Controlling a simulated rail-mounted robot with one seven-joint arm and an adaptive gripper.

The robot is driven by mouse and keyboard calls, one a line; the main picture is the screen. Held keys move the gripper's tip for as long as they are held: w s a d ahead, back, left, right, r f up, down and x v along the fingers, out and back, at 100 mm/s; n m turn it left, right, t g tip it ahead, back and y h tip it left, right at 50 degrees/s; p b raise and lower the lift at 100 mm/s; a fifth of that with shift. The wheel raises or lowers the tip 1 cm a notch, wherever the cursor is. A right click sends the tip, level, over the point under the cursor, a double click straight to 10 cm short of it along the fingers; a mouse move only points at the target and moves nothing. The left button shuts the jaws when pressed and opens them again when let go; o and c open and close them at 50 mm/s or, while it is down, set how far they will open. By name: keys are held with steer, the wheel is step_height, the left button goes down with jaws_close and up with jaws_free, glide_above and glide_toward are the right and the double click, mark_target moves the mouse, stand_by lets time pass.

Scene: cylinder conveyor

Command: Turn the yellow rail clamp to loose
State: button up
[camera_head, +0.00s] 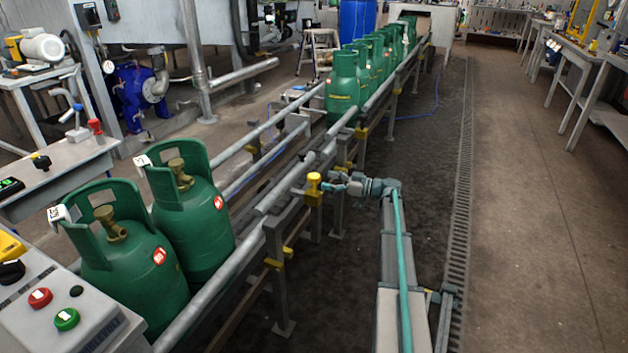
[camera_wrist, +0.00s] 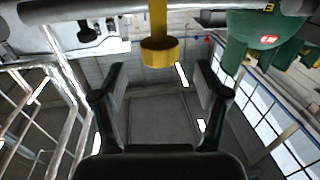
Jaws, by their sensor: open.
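The yellow rail clamp (camera_head: 314,188) sits on the near guard rail of the conveyor, with a round yellow knob on top. In the wrist view the yellow knob (camera_wrist: 160,52) is centred in the upper part, on a yellow stem by the grey rail. My gripper (camera_head: 338,183) is just right of the clamp in the head view. In the wrist view my gripper's two dark fingers (camera_wrist: 160,88) are spread wide, with nothing between them. The knob lies beyond the fingertips, apart from them. Whether the clamp is tight or loose cannot be told.
Two green cylinders (camera_head: 192,215) stand on the conveyor at left, and several more (camera_head: 343,88) stand farther back. The grey guard rail (camera_head: 262,225) runs beside the clamp. A control box (camera_head: 62,305) is at lower left. The floor at right (camera_head: 540,200) is clear.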

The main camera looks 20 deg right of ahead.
mark_target(314, 178)
steer(key=shift+b+x, duration=0.35)
steer(key=shift+x, duration=2.65)
steer(key=c, duration=1.2)
steer(key=shift+o, duration=0.2)
